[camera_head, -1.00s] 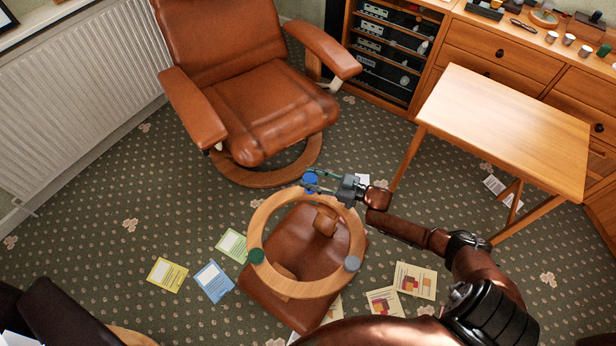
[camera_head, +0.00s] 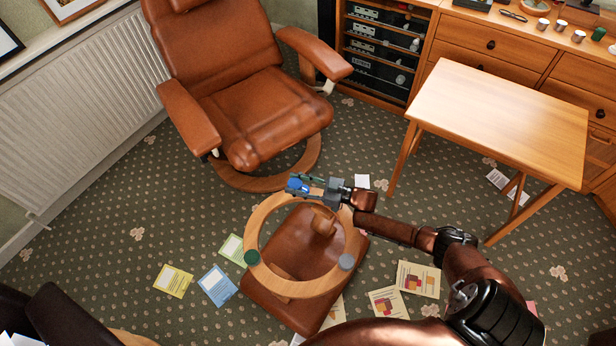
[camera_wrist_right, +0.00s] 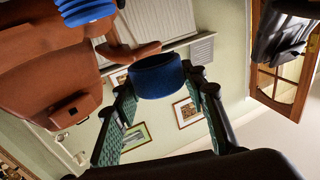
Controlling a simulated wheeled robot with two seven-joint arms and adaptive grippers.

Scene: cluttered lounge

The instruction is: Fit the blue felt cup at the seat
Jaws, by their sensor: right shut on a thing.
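The blue felt cup (camera_head: 296,185) is in my right gripper (camera_head: 303,186), at the far edge of a wooden ring (camera_head: 257,218). The ring belongs to an overturned brown leather footstool (camera_head: 275,307) on the carpet. In the right wrist view the cup (camera_wrist_right: 156,77) sits between the fingertips of my right gripper (camera_wrist_right: 160,90), which are shut on it. A green cup (camera_head: 251,257) and a grey cup (camera_head: 346,262) are on the ring's near left and near right. The spot under the blue cup is hidden, and I cannot tell whether it touches the ring. My left gripper is out of view.
A brown recliner (camera_head: 255,105) stands behind the footstool. A small wooden table (camera_head: 500,115) is at the right, before a wooden cabinet (camera_head: 470,45). Cards such as a yellow one (camera_head: 173,281) and a blue one (camera_head: 217,285) lie on the carpet around the footstool.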

